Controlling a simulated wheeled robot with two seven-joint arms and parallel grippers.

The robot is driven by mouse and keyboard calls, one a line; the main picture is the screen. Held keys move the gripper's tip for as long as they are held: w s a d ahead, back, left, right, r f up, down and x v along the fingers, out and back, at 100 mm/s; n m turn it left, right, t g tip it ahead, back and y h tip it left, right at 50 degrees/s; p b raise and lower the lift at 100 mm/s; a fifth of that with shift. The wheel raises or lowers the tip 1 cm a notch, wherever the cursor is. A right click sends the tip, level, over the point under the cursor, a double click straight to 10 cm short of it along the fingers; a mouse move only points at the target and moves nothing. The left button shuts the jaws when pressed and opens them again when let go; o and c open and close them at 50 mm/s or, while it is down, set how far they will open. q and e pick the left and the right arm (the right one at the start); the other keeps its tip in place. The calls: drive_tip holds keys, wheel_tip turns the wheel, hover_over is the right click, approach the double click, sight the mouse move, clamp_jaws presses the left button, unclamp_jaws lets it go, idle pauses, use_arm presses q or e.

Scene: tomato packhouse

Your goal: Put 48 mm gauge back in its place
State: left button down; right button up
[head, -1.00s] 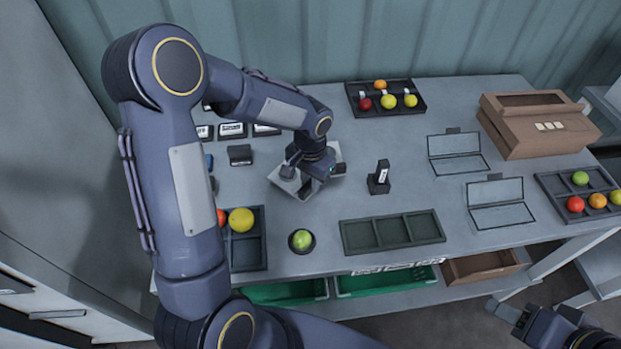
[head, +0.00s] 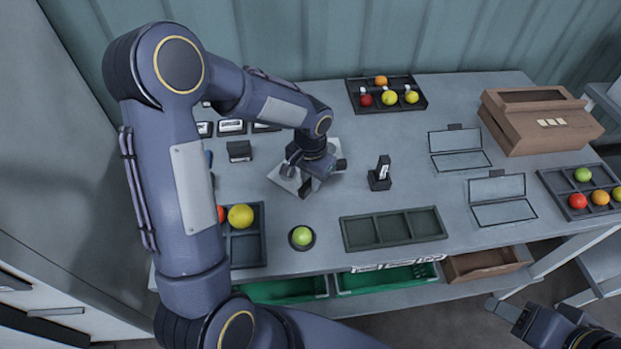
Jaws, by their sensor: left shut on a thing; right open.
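My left gripper (head: 312,180) is low over a pale square plate (head: 284,180) on the grey table. It is shut on a small dark thing, mostly hidden by the gripper itself; I cannot read whether it is the 48 mm gauge. A small dark upright block with a white label (head: 381,173) stands on the table to the right of this gripper. Several dark labelled holders (head: 231,127) stand at the back left, partly behind my arm, and a dark block (head: 239,151) sits in front of them. My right gripper (head: 503,312) is open and empty, off the table's front at lower right.
A three-part empty tray (head: 393,230) and a green fruit on a round dark stand (head: 302,237) are near the front edge. Fruit trays stand at left (head: 246,250), back (head: 388,108) and right (head: 608,208). A brown carton (head: 540,135) and two outlined panels (head: 497,187) are at right.

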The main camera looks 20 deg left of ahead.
use_arm(q)
drive_tip(key=shift+f, duration=0.25)
drive_tip(key=c, duration=1.3)
unclamp_jaws()
drive_tip(key=shift+r, duration=0.1)
drive_tip(key=shift+c, duration=1.4)
drive_tip(key=shift+r+p, duration=2.45)
drive_tip(key=shift+r, duration=1.1)
drive_tip(key=shift+f, duration=0.1)
